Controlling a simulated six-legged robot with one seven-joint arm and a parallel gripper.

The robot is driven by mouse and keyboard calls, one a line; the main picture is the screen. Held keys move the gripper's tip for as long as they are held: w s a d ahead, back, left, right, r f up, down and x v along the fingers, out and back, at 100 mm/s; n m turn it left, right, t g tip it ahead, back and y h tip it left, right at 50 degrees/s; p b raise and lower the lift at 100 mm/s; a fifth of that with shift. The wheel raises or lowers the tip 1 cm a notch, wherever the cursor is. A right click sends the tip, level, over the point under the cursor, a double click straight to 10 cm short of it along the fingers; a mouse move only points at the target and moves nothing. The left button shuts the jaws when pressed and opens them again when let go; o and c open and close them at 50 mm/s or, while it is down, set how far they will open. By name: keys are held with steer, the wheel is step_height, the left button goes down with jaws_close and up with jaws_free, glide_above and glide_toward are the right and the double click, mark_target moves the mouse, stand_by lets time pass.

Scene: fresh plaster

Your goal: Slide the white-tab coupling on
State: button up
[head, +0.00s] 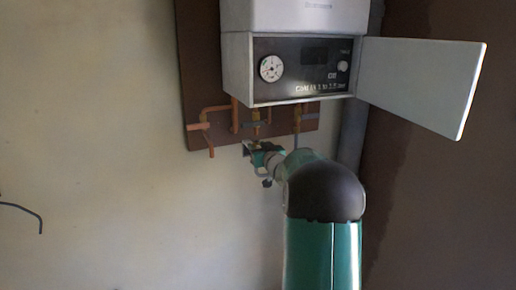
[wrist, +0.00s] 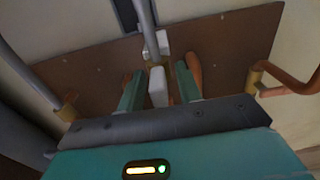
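In the wrist view, my gripper (wrist: 157,74) has its two green fingers apart, on either side of a white tab (wrist: 157,86). A gap shows between the tab and the right finger; at the left finger the gap is too small to judge. Beyond it, a white collar-like piece (wrist: 154,43) sits at the end of a grey pipe (wrist: 144,14). I cannot tell whether the tab and this piece are one part. In the head view, my gripper (head: 255,150) is below the boiler's pipes, partly hidden by my arm, and the coupling cannot be made out.
A white boiler (head: 290,70) hangs on a brown board (head: 196,75), its panel door (head: 425,85) swung open to the right. Copper pipes (head: 235,115) run below it, and a copper elbow (wrist: 285,85) shows right of my fingers. A dark wire (head: 25,210) sticks out at left.

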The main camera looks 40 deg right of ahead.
mark_target(258, 146)
steer(key=shift+w, duration=0.2)
jaws_close()
steer(key=shift+r, duration=2.35)
jaws_free()
steer(key=shift+s, duration=0.1)
steer(key=shift+f, duration=0.1)
steer(key=v, duration=1.3)
steer(key=shift+s+a, duration=0.15)
steer(key=shift+s, duration=0.15)
